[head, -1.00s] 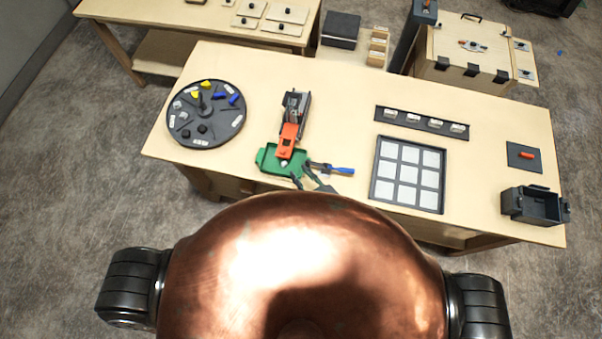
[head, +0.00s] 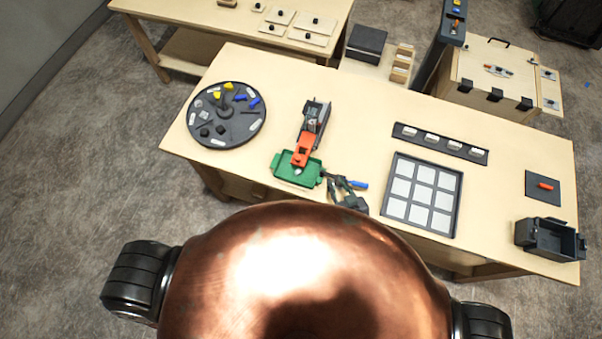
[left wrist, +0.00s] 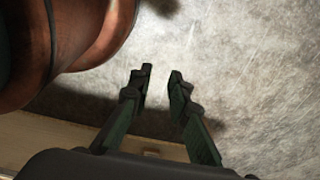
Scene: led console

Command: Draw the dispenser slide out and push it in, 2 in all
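The dispenser stands on the table with a dark grey upright body (head: 315,115) and an orange slide (head: 303,150) that sticks out at its front. The slide's front end reaches over the green tray (head: 284,172), where a small pale piece (head: 297,171) lies. How far the slide is drawn out is hard to tell. My right gripper (head: 339,182) is at the table's front edge, right of the tray and apart from the slide. Its fingers look spread and empty. My left gripper (left wrist: 160,76) shows only in the left wrist view, open and empty above the grey floor.
A round dark turntable (head: 240,137) with small parts is left of the dispenser. A grid tray (head: 457,190), a dark strip (head: 398,131) and a grey bin (head: 530,238) are to the right.

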